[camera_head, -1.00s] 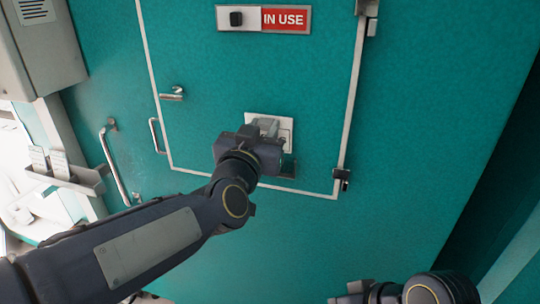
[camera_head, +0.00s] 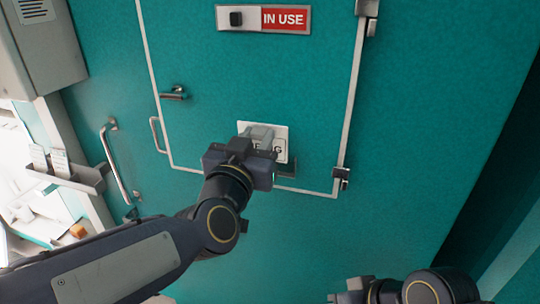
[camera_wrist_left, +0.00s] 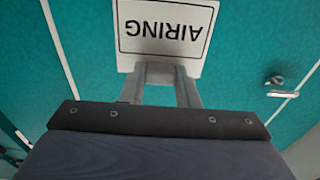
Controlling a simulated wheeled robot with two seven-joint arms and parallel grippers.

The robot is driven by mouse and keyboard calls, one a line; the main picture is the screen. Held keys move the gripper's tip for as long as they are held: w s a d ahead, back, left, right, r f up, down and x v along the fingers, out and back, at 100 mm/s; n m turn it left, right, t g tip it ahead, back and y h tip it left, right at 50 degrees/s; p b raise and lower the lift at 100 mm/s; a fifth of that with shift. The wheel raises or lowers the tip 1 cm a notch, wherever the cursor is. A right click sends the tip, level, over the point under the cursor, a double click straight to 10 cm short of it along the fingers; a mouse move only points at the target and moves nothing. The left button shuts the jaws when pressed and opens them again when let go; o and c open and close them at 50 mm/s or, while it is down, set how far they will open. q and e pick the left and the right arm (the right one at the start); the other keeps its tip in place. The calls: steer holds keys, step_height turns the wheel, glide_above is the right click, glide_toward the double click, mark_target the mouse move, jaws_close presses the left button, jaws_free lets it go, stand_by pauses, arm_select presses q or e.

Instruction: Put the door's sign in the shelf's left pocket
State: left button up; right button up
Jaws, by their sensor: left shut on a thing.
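The door's sign (camera_head: 281,148) is a white plate with a black-framed "AIRING" on it, upside down in the left wrist view (camera_wrist_left: 208,50). My left gripper (camera_head: 262,138) is shut on the sign's edge and holds it in front of the teal door (camera_head: 320,100). A small dark holder (camera_head: 287,170) shows on the door just below the sign, partly hidden. The shelf (camera_head: 92,182) is a grey ledge at the left with two pale cards (camera_head: 59,161) standing in it; its pockets are hard to make out. My right gripper (camera_head: 353,291) is at the bottom edge, its jaws unclear.
An "IN USE" slider plate (camera_head: 248,18) is high on the door. A latch handle (camera_head: 174,92) and long bar handle (camera_head: 118,165) stick out between sign and shelf. A grey box (camera_head: 45,60) is at upper left. An orange block (camera_head: 78,230) lies below the shelf.

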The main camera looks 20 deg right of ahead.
arm_select(q)
steer(key=shift+p+v, duration=0.5)
steer(key=shift+v, duration=1.9)
steer(key=shift+s+a, duration=0.35)
steer(key=shift+s, duration=0.2)
steer(key=shift+w, duration=0.1)
